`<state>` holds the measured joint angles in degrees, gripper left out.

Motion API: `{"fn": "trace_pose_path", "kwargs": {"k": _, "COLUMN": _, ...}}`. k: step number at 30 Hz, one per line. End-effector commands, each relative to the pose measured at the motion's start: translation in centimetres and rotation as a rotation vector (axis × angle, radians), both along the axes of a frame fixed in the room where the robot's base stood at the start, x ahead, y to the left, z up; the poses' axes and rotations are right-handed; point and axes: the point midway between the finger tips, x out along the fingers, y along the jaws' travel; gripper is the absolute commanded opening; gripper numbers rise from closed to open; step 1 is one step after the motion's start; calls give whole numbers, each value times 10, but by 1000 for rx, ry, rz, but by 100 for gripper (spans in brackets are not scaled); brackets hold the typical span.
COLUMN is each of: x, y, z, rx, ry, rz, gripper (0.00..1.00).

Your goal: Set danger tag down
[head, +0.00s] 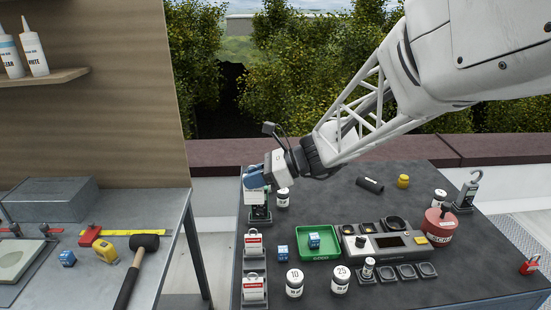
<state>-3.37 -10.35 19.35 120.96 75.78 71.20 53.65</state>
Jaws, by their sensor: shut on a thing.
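My gripper (254,187) points down at the back left corner of the dark table. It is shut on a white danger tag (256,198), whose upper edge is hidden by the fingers. The tag hangs upright just over or against a small dark stand with green on it (261,214); I cannot tell whether they touch. Two more white tags with red DANGER bands stand in front of it along the table's left edge, a nearer one (254,289) and a farther one (253,245).
A green tray (320,254) holds a blue cube; another blue cube (283,253) lies beside it. A white jar (282,198) stands close right of my gripper. A grey console (385,242) and a red canister (440,226) are farther right. A workbench (172,215) stands left across a gap.

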Motion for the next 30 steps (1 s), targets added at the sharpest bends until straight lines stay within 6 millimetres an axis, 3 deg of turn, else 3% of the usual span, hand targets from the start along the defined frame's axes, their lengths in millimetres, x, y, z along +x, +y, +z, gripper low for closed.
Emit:
{"fn": "trace_pose_path", "kwargs": {"k": 14, "x": 122, "y": -30, "z": 9, "rx": -3, "ry": 0, "rz": -102, "gripper": 0}}
{"fn": "trace_pose_path", "kwargs": {"k": 30, "x": 262, "y": -84, "z": 7, "rx": -3, "ry": -1, "rz": -226, "gripper": 0}}
